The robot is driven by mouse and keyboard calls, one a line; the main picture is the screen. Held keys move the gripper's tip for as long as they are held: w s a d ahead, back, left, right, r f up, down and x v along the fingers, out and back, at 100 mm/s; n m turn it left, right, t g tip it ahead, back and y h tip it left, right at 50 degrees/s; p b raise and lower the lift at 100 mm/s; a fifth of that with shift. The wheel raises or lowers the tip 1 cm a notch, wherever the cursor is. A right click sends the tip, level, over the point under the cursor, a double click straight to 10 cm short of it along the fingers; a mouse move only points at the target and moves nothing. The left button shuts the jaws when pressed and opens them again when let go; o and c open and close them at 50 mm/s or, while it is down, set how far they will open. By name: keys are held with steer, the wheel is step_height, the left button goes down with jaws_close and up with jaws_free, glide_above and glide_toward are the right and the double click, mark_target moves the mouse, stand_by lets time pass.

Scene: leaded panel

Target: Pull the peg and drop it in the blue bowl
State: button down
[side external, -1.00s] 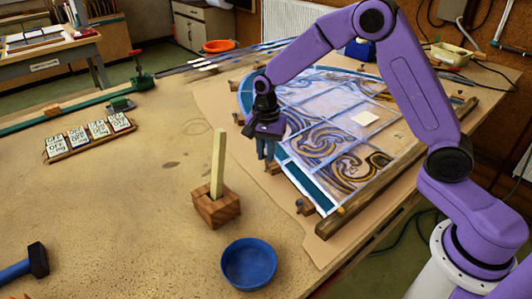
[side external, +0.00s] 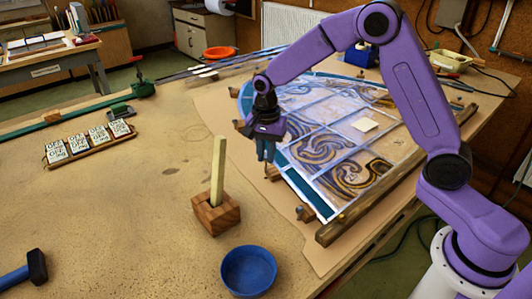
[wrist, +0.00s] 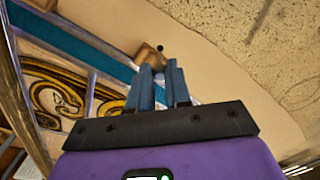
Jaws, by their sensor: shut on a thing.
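My gripper (side external: 267,157) points down at the near-left edge of the leaded panel (side external: 335,135). In the wrist view its blue fingers (wrist: 160,68) are close together, shut on a small peg at a wooden block. The block (wrist: 147,53) shows just beyond the fingertips, with a dark round end (wrist: 160,47) beside them. The fingers hide most of the peg. The blue bowl (side external: 248,271) stands on the table at the front, well apart from my gripper, and looks empty.
A wooden block (side external: 216,216) with a tall pale stick (side external: 218,170) stands behind the bowl. Another small block with a peg (side external: 304,213) sits at the panel's near corner. A hammer (side external: 36,267) lies front left. A rack of labelled tiles (side external: 90,143) lies left. Bare table surrounds the bowl.

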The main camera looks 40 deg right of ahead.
mark_target(266, 156)
steer(key=shift+r, duration=2.5)
steer(key=shift+d, duration=0.1)
steer(key=s+d+f+n, duration=0.2)
steer(key=s+d+n, duration=0.6)
steer(key=d+n, duration=0.2)
steer(key=shift+s+d+n, duration=0.2)
steer(key=shift+s+n, duration=0.1)
steer(key=shift+n, duration=0.2)
steer(key=shift+f, duration=0.1)
steer(key=s+a+r, duration=0.1)
steer(key=s+a, duration=0.3)
steer(key=a, duration=0.6)
steer(key=s+a+r, duration=0.1)
steer(key=s+a, duration=0.3)
steer(key=a, duration=0.7)
steer(key=s+a+r, duration=0.1)
steer(key=s+a, duration=0.3)
steer(key=a, duration=0.7)
steer(key=shift+s+a+r, duration=0.15)
steer(key=shift+r, duration=0.2)
steer(key=shift+f, duration=0.1)
